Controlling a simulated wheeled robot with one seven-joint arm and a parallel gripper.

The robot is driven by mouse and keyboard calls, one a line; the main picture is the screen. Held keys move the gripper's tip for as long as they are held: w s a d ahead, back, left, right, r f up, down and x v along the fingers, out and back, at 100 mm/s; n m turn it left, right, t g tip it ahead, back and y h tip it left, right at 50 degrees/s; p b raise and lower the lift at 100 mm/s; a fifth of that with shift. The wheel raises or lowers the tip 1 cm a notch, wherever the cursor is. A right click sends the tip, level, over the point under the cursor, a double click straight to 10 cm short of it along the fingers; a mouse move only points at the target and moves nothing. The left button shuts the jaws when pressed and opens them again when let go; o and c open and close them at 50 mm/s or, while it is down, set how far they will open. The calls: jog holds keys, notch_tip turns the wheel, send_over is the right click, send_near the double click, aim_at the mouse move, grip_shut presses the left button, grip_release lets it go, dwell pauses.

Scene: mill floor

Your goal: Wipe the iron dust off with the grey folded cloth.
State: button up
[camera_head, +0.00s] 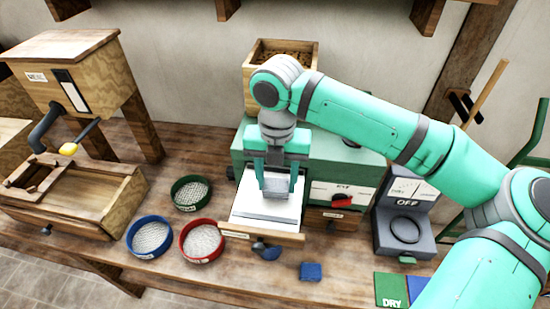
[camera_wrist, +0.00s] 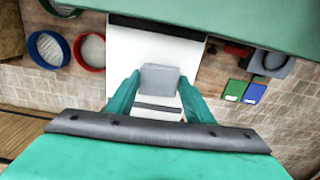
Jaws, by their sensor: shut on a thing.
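The grey folded cloth (camera_head: 277,184) is between the fingers of my gripper (camera_head: 277,178), which is shut on it. In the wrist view the cloth (camera_wrist: 160,78) shows as a small grey block between the green fingers. My gripper is over the white tray (camera_head: 262,213) at the front of the green machine. I cannot tell whether the cloth touches the tray. No iron dust can be made out on the visible white surface; the part under the cloth and fingers is hidden.
Green (camera_head: 191,193), blue (camera_head: 150,237) and red (camera_head: 203,240) round sieves stand left of the tray. The green machine (camera_head: 240,150) carries a red switch (camera_head: 344,199). A grey scale-like device marked OFF (camera_head: 404,229) stands right. A blue block (camera_head: 311,271) lies in front.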

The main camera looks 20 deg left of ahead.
aim_at(277, 184)
notch_tip(277, 184, up, 2)
jog(key=shift+r, duration=2.7)
